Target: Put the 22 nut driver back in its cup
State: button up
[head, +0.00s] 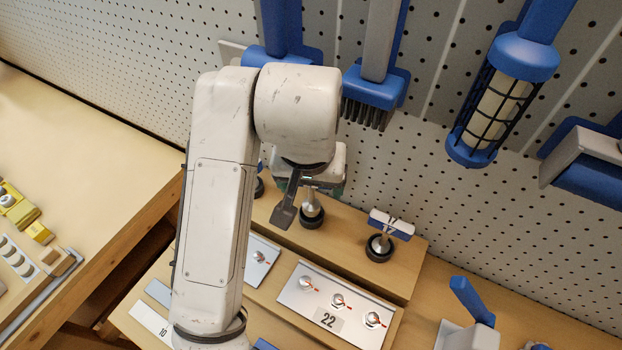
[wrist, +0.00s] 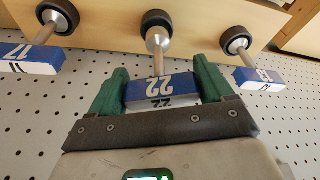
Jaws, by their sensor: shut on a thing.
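The 22 nut driver (wrist: 161,90) has a blue and white handle marked 22, and my gripper (wrist: 162,74) is shut on that handle with its two green fingers. Its metal socket (wrist: 157,39) points at a black round cup (wrist: 157,17) on the wooden rack. More of its socket shows than on the neighbouring drivers. I cannot tell whether the tip is inside the cup or just above it. In the head view my arm hides the handle, while the socket (head: 311,200) shows over the black cup (head: 312,218).
The 17 driver (head: 391,224) stands in its own cup right of mine; another driver (wrist: 265,77) stands on the other side. A metal panel labelled 22 (head: 310,299) with small knobs lies in front.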

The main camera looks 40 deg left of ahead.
jog(key=shift+f+b, duration=0.4)
jog(key=shift+f, duration=0.95)
dwell(0.9)
jog(key=o, duration=1.4)
jog(key=p+v, duration=0.3)
jog(key=v, duration=0.7)
jog(key=shift+r, duration=0.4)
jog(key=shift+s, duration=0.1)
